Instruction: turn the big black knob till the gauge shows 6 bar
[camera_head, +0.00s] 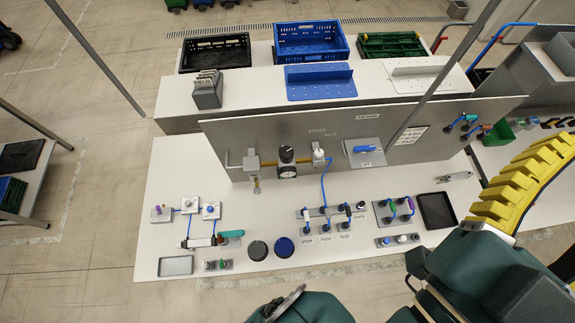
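The big black knob (287,153) sits on the upright grey panel, at the top of a regulator left of the panel's middle. The round gauge (287,171) with a pale face is just below the knob. Its needle and numbers are too small to read. Nothing touches the knob. Dark green parts of my arm show along the bottom edge and at the lower right. My gripper's fingers are not in view.
A blue tube (324,185) runs down from the panel beside the regulator. A blue-handled switch (366,149) is on the right. Push buttons, knobs and two round lids crowd the white bench (165,235) below.

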